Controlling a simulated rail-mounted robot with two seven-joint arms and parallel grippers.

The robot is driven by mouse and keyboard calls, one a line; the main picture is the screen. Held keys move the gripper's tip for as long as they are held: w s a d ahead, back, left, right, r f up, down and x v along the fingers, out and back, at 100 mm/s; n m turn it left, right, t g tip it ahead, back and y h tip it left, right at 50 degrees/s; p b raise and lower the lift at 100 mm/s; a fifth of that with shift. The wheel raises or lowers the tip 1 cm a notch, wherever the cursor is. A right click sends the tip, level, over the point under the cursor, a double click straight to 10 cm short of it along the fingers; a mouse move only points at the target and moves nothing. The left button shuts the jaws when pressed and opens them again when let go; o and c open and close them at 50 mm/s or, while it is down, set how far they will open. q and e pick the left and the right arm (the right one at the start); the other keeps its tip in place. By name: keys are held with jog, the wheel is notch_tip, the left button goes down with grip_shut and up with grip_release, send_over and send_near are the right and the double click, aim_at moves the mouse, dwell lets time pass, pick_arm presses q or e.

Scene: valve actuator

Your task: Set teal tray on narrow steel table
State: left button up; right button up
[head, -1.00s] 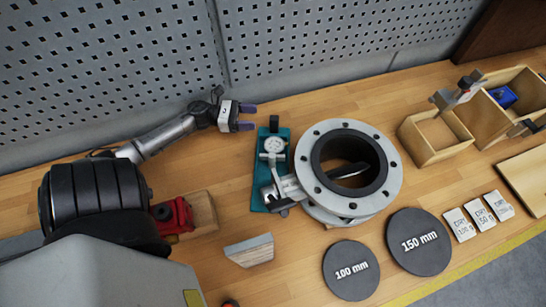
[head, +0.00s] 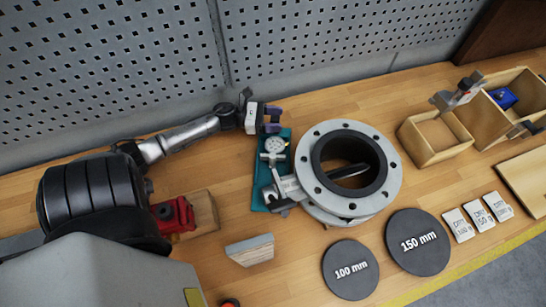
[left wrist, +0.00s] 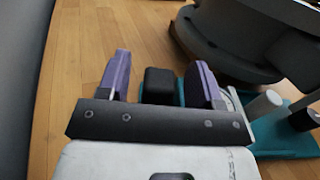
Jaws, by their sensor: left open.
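The teal tray (head: 259,186) lies on the wooden bench, left of the large flanged valve. It carries a white dial gauge (head: 274,146) and metal fittings, and its right side is partly hidden by the valve. My left gripper (head: 273,120) is at the tray's far end with its purple fingers apart. In the left wrist view, a black block (left wrist: 159,85) at the tray's far end shows between the fingers (left wrist: 160,65); contact cannot be told. The tray also shows at the right there (left wrist: 287,143).
The flanged valve (head: 391,174) stands close beside the tray. Black discs marked 100 mm (head: 351,270) and 150 mm (head: 418,242) lie in front. Wooden boxes (head: 434,140) stand at the right. A perforated wall (head: 330,45) runs behind the bench.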

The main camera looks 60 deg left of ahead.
pick_arm(q)
jog(key=shift+c, duration=0.3)
grip_shut()
jog(key=shift+r, duration=0.1)
dwell(0.4)
